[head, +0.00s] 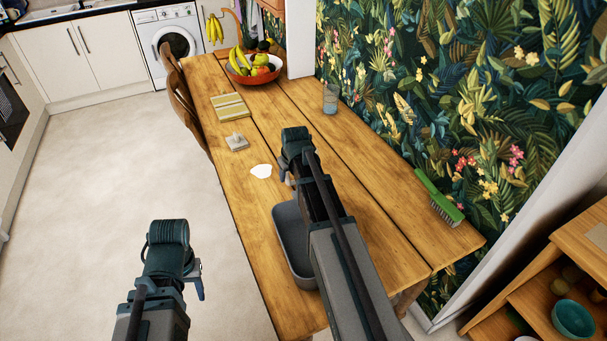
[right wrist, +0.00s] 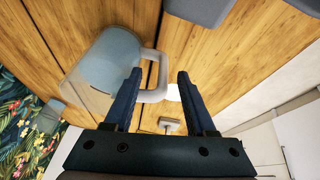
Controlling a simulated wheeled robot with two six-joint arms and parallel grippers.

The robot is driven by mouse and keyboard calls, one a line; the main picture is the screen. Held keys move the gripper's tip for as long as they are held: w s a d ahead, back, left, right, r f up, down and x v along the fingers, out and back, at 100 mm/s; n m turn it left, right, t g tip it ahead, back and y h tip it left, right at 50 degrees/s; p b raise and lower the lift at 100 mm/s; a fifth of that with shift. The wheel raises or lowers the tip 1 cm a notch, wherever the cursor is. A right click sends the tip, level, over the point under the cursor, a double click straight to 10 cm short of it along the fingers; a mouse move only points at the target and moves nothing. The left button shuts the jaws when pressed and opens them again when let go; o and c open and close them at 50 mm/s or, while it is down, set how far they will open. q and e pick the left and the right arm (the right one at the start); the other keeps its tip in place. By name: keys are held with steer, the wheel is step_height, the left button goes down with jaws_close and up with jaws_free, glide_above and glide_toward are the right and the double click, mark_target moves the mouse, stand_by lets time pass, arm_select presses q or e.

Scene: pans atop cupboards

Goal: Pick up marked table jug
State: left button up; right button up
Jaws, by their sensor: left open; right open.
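The jug (right wrist: 112,62) is blue-grey with a pale looped handle (right wrist: 160,78). In the right wrist view it stands on the wooden table at upper left. My right gripper (right wrist: 158,76) is open and empty, with the outer part of the handle showing between its fingers; I cannot tell whether they touch it. In the head view my right arm hides the jug, and the right gripper (head: 287,178) is over the table, its fingers mostly hidden. My left gripper (head: 199,287) is open over the floor, left of the table.
Floor on the left is clear.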

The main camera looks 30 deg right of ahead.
steer(key=shift+a+b+x, duration=0.1)
steer(key=shift+b+x, duration=1.1)
steer(key=shift+x, duration=0.15)
steer(key=shift+a+b+x, duration=0.15)
steer(key=shift+b+x, duration=1.05)
steer(key=shift+x, duration=0.15)
steer(key=shift+w+r, duration=0.15)
jaws_close()
